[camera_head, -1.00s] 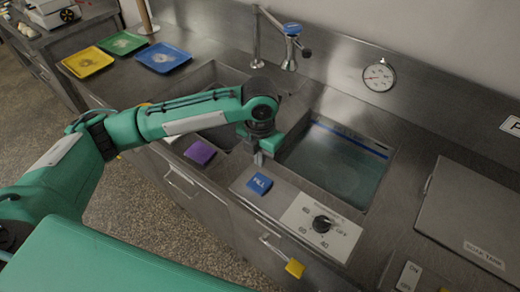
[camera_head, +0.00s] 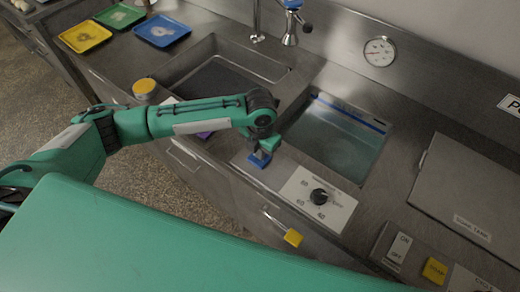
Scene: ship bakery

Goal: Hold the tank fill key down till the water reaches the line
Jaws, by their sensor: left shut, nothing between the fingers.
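The blue fill key (camera_head: 257,163) is on the steel counter in front of the water tank, its label covered. My left gripper (camera_head: 263,152) is shut and empty, pointing down with its tips at the key. I cannot tell how far the key is pressed. The tank (camera_head: 377,160) holds greenish water (camera_head: 335,142) with a pale patch on its surface. A blue line (camera_head: 350,113) runs along the tank's back wall, above the visible water. My right gripper is not in view.
A black dial (camera_head: 319,196) is right of the key. A closed lid (camera_head: 470,190) is at right. Yellow, green and blue trays stand at the back left.

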